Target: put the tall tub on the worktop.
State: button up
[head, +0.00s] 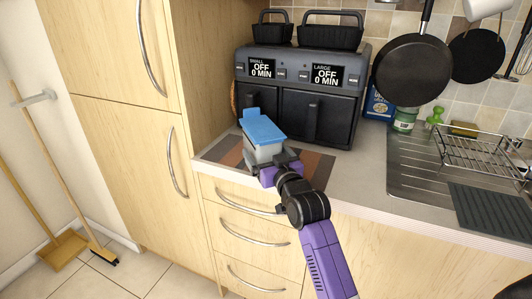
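The tall tub (265,152) has a pale grey body and a blue lid with a tab at its far left end. It is at the front of the worktop (357,178), over a brown and grey patterned mat. My gripper (272,161) is at the tub's near side, with its dark fingers around the lower body. It looks shut on the tub. The tub's base is hidden by the gripper, so I cannot tell whether it touches the mat.
A black double-drawer air fryer (300,95) stands behind the tub, with black baskets on top. A sink with a wire rack (480,150) is at right. Pans hang above. A tall cupboard (135,120) borders the worktop at left.

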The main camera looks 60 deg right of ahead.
jog(key=shift+r, duration=0.2)
jog(key=shift+s+a+f, duration=0.15)
jog(key=shift+s+a, duration=0.05)
jog(key=shift+s, duration=0.05)
jog(key=v, duration=1.1)
jog(key=shift+s, duration=0.15)
jog(key=shift+a, duration=0.1)
